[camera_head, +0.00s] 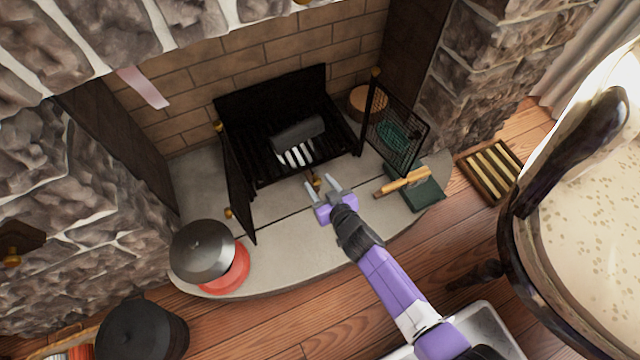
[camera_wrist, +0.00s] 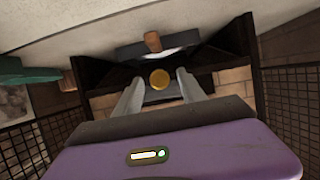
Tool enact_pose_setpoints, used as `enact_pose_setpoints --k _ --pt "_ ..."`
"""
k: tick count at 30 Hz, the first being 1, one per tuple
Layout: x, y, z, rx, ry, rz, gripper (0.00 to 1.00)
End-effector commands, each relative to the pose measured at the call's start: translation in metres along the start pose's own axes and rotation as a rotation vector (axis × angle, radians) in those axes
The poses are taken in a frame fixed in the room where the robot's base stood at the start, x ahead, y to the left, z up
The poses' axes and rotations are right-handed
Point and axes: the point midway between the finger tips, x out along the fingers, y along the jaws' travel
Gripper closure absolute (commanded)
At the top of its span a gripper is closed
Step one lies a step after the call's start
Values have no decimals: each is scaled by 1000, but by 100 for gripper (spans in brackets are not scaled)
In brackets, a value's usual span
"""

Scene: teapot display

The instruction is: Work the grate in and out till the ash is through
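The black grate (camera_head: 262,165) sits in the fireplace's firebox, with dark bars. White stripes of what looks like ash (camera_head: 296,155) show between bars near its front, beside a dark grey log-like lump (camera_head: 297,131). A small brass knob (camera_head: 315,181) is at the grate's front; it also shows in the wrist view (camera_wrist: 160,79). My gripper (camera_head: 324,184) is open in front of the grate, its fingers pointing at the knob. In the wrist view the knob appears between the fingertips (camera_wrist: 158,77); I cannot tell whether they reach around it. No finger visibly touches it.
A black door panel (camera_head: 236,185) stands open at left, a mesh screen (camera_head: 396,125) at right. A wooden-handled tool (camera_head: 402,183) lies over a green box (camera_head: 425,193) at right. The hearth's front middle is clear.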

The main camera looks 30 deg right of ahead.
Motion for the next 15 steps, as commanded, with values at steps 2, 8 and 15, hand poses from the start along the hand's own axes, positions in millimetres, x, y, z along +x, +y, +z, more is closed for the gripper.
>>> enact_pose_setpoints --k 2,8,15 --pt "0 0 0 0 0 0 52" --pt "-17 1 -1 0 -1 1 52" --pt "-57 1 -2 1 -2 2 52"
